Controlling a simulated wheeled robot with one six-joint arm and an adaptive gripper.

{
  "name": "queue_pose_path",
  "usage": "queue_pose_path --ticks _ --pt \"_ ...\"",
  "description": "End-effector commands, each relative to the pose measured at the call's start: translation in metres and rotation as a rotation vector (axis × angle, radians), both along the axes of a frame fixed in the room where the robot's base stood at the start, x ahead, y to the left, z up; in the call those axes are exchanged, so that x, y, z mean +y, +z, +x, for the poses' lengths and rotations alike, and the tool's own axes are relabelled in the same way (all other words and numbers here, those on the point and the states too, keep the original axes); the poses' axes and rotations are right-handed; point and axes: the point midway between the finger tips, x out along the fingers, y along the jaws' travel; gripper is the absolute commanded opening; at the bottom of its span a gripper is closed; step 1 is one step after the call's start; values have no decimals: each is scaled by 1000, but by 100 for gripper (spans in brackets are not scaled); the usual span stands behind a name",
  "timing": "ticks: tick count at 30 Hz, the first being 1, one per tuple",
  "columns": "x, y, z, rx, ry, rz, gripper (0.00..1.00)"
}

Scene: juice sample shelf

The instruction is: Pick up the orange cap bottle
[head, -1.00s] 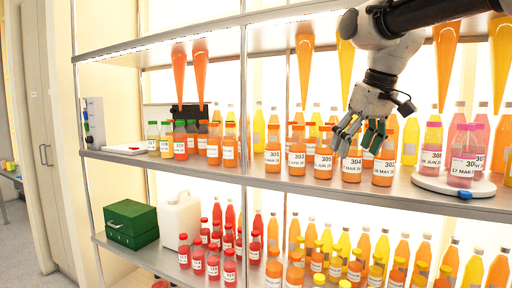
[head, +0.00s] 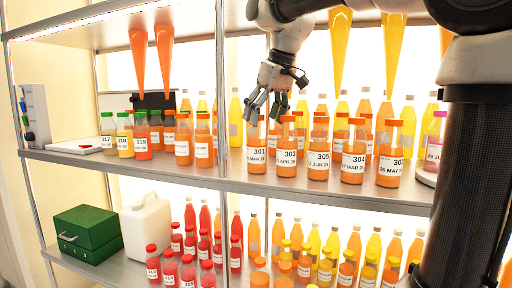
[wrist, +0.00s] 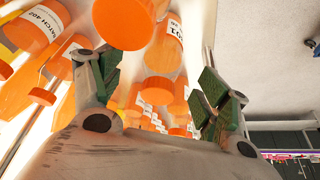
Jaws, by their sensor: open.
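Several orange-juice bottles with orange caps stand in a row on the upper shelf (head: 225,180) in the head view. They are labelled 301 (head: 257,154), 303 (head: 287,157), 305 (head: 318,160), 304 (head: 353,162) and 302 (head: 389,168), left to right. My gripper (head: 266,112) is open with its fingers pointing down, at the top of bottle 301 and partly hiding it. In the wrist view my gripper (wrist: 160,85) has its green-padded fingers apart. A large orange cap (wrist: 123,22) and a labelled bottle (wrist: 160,45) show ahead of them. I cannot tell whether anything touches.
Smaller bottles with green caps (head: 141,141) and orange caps (head: 182,140) stand left of the row. Orange and yellow cones (head: 340,45) hang above. A green box (head: 87,232), a white jug (head: 146,232) and many bottles fill the lower shelf.

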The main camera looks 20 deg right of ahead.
Motion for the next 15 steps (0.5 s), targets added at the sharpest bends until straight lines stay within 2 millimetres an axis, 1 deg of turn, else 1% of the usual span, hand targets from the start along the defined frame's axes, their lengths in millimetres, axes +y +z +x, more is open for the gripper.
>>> queue_pose_path --ticks 5,12,15 --pt "3 -14 5 2 0 -1 76" --pt "12 -47 16 2 0 -1 76" --pt "13 -54 19 -1 0 0 76"
